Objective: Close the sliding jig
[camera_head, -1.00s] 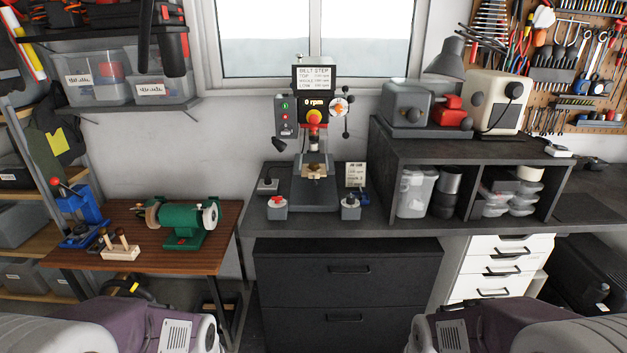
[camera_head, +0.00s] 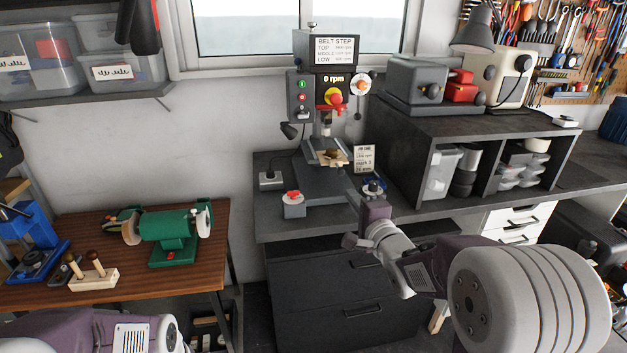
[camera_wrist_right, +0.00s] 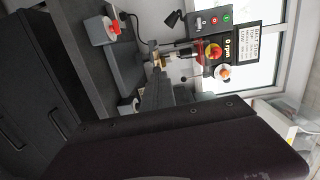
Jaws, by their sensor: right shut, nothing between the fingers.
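A drill press (camera_head: 325,125) stands on the dark workbench (camera_head: 410,212), its display reading 0 rpm. A small tan block or jig (camera_head: 333,158) sits on its table under the chuck; it also shows in the wrist view (camera_wrist_right: 160,63). I cannot tell whether its parts are apart or together. My right gripper (camera_head: 352,197) is shut and empty, in front of the press base and below the tan piece, apart from it in the picture. Its dark fingers (camera_wrist_right: 155,92) point toward the press in the wrist view. My left gripper is out of view.
A small card (camera_head: 364,158) stands by the press. A green grinder (camera_head: 175,235) is on the left wooden table.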

